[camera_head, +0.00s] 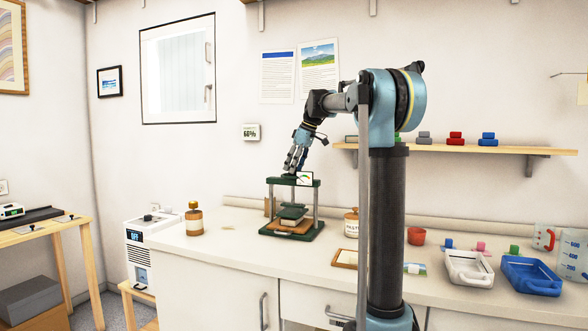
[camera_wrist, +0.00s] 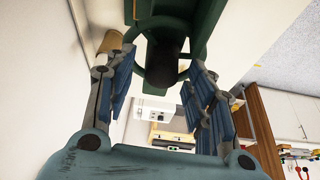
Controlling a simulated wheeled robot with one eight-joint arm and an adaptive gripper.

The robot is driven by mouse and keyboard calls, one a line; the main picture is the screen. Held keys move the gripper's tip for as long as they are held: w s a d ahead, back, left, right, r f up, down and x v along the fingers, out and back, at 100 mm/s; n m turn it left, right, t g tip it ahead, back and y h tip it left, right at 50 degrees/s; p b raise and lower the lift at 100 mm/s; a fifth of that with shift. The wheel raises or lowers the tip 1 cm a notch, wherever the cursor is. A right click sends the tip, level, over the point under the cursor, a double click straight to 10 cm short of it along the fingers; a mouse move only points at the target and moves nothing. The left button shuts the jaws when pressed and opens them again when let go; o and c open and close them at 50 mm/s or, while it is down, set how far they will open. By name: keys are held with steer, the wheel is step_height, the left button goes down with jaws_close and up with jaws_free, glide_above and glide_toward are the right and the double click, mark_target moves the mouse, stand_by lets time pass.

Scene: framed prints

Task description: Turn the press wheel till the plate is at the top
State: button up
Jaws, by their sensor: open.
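The green press (camera_head: 318,183) stands on the counter, with a crossbar on two posts. Its green plate (camera_head: 293,212) is low between the posts, close above or on the wooden board on the base, with a wide gap below the crossbar. My gripper (camera_head: 291,172) points down at the top of the press and hides most of the wheel in the head view.
A small gauge card (camera_head: 305,178) is at the crossbar. A wooden-capped jar (camera_head: 194,220) stands left of the press and a labelled jar (camera_head: 351,222) right. A wooden frame (camera_head: 345,258) lies in front. White (camera_head: 468,268) and blue (camera_head: 530,276) trays are farther right.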

steer(key=v, duration=1.2)
steer(key=shift+w, duration=0.1)
